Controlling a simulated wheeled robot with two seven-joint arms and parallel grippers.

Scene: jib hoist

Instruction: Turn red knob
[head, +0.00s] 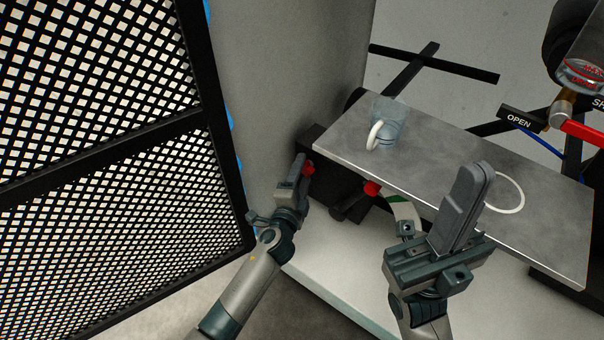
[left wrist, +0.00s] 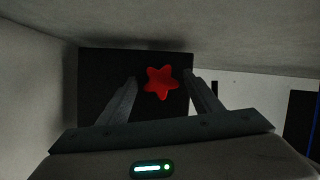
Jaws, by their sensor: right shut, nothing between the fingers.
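A red star-shaped knob (left wrist: 161,83) sits on a black box face, straight ahead in the left wrist view. It also shows in the head view (head: 309,168), partly hidden by my left gripper (head: 299,167). In the left wrist view my left gripper (left wrist: 160,76) is open, with one finger on each side of the knob. I cannot tell whether the fingers touch it. A second red knob (head: 372,187) shows further right, under the metal table's front edge. My right gripper (head: 476,181) is shut and empty, in front of the table.
A grey metal table (head: 440,150) holds a blue-grey mug (head: 388,125) and a white ring mark (head: 522,203). A black mesh panel (head: 100,90) stands on the left. An OPEN sign (head: 519,121) and a red lever (head: 590,131) are at the right.

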